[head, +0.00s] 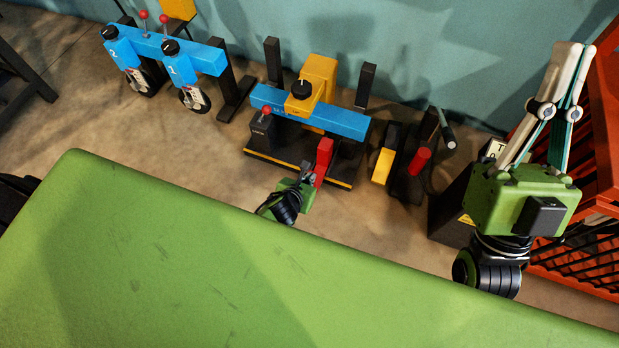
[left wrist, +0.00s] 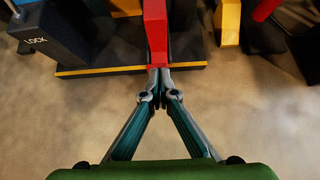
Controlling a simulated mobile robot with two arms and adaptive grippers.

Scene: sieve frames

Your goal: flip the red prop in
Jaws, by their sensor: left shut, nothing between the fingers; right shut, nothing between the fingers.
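The red prop (head: 323,160) stands at the front right of the middle station, above its dark base (head: 286,170) with a yellow front edge. It also shows at the top centre of the left wrist view (left wrist: 155,32). My left gripper (head: 308,170) is shut and empty, its fingertips (left wrist: 160,72) right at the lower near end of the red prop. I cannot tell whether they touch it. My right gripper (head: 574,50) is shut and empty, pointing up at the far right, well away from the prop.
A lever marked LOCK (left wrist: 38,40) stands left of the prop. A yellow block (head: 382,166) and a red cylinder (head: 420,160) stand to its right. A blue beam (head: 310,112) spans behind. An orange crate (head: 590,150) is at the far right.

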